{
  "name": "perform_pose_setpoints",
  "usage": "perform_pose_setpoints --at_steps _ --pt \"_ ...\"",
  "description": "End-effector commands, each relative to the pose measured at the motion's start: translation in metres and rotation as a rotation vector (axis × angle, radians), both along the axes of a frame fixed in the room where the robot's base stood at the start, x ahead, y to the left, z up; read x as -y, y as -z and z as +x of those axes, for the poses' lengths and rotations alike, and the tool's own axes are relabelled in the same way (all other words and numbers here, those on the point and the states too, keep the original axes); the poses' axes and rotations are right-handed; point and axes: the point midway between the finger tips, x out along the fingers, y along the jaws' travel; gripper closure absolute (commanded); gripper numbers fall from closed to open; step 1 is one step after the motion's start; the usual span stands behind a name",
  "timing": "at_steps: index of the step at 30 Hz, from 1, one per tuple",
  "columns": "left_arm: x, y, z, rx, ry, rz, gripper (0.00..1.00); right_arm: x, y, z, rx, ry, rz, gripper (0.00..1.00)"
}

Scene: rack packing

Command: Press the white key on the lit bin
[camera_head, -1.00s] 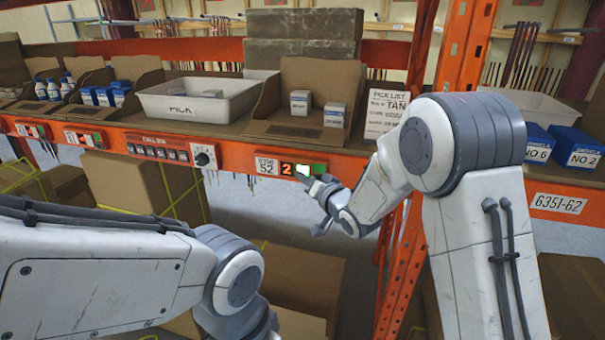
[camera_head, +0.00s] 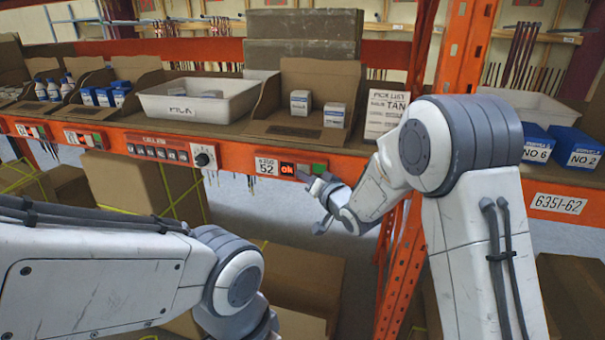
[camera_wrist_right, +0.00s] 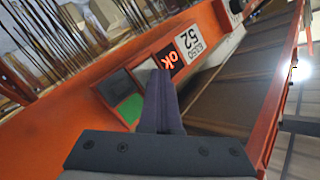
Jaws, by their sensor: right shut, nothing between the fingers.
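The bin's module sits on the orange shelf beam, with a white label (camera_head: 266,167) reading 52 and a display (camera_head: 288,169) showing "ok" in red. To its right is the key area, with a green key (camera_head: 320,169) at the end. The white key's place, between display and green key, looks dark in the head view. My right gripper (camera_head: 312,182) is shut and empty, its tips at the module just below the keys. In the right wrist view the fingers (camera_wrist_right: 161,80) reach the module beside the display (camera_wrist_right: 169,59) and green key (camera_wrist_right: 130,108). Contact cannot be told.
Above the module, an open cardboard bin (camera_head: 320,75) holds small white boxes. A white tote (camera_head: 160,110) stands left of it, and a pick list card (camera_head: 386,110) right. A control panel with a knob (camera_head: 204,157) is further left on the beam. An orange upright (camera_head: 398,270) stands beside my right arm.

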Motion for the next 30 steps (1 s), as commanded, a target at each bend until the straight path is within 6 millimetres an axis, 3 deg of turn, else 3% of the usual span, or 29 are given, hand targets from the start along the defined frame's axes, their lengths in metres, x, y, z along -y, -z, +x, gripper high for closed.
perform_pose_setpoints --at_steps 30 --pt "0.000 0.009 0.000 0.000 0.000 0.000 0.50 -0.007 0.000 -0.020 0.000 -0.001 0.000 1.00"
